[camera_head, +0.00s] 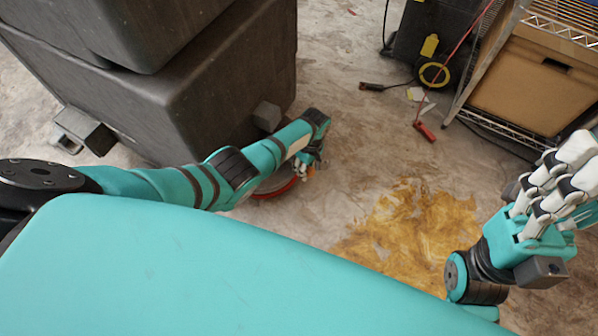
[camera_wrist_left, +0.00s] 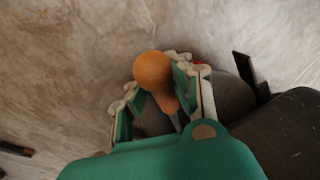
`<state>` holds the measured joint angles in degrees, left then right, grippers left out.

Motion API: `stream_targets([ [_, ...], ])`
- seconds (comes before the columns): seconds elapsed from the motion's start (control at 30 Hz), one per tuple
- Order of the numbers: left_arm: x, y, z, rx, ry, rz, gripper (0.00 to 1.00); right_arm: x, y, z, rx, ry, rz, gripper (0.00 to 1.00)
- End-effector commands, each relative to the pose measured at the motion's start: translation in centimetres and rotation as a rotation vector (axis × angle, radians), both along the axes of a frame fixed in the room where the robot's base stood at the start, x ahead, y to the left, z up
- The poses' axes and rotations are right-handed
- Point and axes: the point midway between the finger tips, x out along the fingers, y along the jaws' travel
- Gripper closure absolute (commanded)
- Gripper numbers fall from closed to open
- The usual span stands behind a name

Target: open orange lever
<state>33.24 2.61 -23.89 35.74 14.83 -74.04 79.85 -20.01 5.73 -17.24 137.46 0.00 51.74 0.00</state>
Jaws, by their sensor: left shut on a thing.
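The orange lever (camera_wrist_left: 153,72) has a round knob on a tapering orange stem. In the left wrist view it stands between the fingers of my left gripper (camera_wrist_left: 160,95). Those fingers are shut on it, with the knob showing past them. In the head view my left gripper (camera_head: 308,160) is low, beside the dark grey machine, and hides most of the lever. My right gripper (camera_head: 555,185) is at the right edge, far from the lever. Its white fingers reach up and right, and the edge cuts them off.
The large dark grey machine (camera_head: 190,95) fills the upper left. A red-rimmed round base (camera_head: 276,188) is under my left forearm. A wire shelf with a cardboard box (camera_head: 530,85) stands at the upper right. Cables and a red-handled tool lie near it. The stained floor (camera_head: 410,225) between is clear.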

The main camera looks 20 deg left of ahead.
Motion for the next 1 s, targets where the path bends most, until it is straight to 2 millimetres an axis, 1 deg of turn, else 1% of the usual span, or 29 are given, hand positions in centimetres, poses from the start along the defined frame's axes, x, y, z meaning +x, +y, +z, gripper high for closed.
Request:
stream_targets([
  [0.03,0.4,-0.3,-0.3,-0.003,-0.003,0.008,1.00,0.0,0.0,-0.5,0.000,0.001,0.000,0.60],
  [0.2,1.0,-0.4,-0.2,-0.003,-0.003,0.042,1.00,0.0,0.0,-0.9,-0.001,0.002,-0.001,0.60],
  [0.73,1.5,-0.5,0.0,-0.006,-0.009,0.057,1.00,0.0,0.0,-1.0,-0.001,0.003,0.000,0.60],
  [0.77,1.5,-0.5,0.1,-0.006,-0.009,0.057,0.79,0.0,0.0,-1.0,-0.001,0.003,0.000,0.60],
  [0.93,1.4,-0.5,0.0,-0.003,-0.006,0.058,0.57,0.0,0.0,-1.0,-0.001,0.003,0.000,0.60],
  [0.97,1.4,-0.5,0.0,-0.003,-0.006,0.058,0.54,0.0,0.0,-1.0,-0.001,0.003,0.000,0.60],
  [1.0,1.4,-0.4,0.0,-0.003,-0.005,0.058,0.54,0.0,0.0,-1.0,-0.001,0.003,0.000,0.60],
])
